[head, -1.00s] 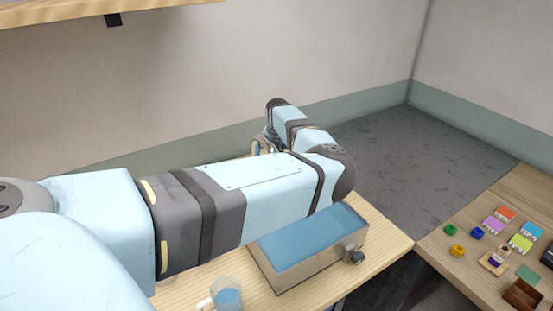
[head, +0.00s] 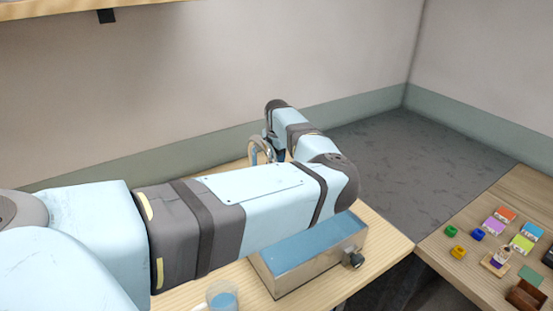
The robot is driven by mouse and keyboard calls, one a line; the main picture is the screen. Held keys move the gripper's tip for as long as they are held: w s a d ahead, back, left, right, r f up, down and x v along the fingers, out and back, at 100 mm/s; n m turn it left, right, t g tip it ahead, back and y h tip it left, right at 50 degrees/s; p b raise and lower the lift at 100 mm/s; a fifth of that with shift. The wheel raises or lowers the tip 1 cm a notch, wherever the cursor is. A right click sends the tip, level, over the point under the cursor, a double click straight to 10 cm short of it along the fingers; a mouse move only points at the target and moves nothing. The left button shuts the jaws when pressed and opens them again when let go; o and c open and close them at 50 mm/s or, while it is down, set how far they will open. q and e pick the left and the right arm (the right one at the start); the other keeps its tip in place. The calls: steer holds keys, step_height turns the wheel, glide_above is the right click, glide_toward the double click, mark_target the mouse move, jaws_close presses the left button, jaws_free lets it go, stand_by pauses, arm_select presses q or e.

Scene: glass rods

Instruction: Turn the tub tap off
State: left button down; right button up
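The grey tub (head: 300,275) holds blue water and stands on the wooden counter, partly covered by my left arm. My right gripper is out of view.
A clear cup of blue water (head: 221,299) stands at the counter's front, cut by the frame edge. A second wooden table (head: 452,268) at the right carries several coloured blocks and small boxes. A shelf (head: 60,10) hangs at top left. Bare counter lies right of the tub.

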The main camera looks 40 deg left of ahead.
arm_select(q)
steer(key=shift+m, duration=0.4)
steer(key=c, duration=1.1)
jaws_free()
step_height(320, 180, up, 14)
steer(key=shift+f+b, duration=0.1)
steer(key=shift+b, duration=1.15)
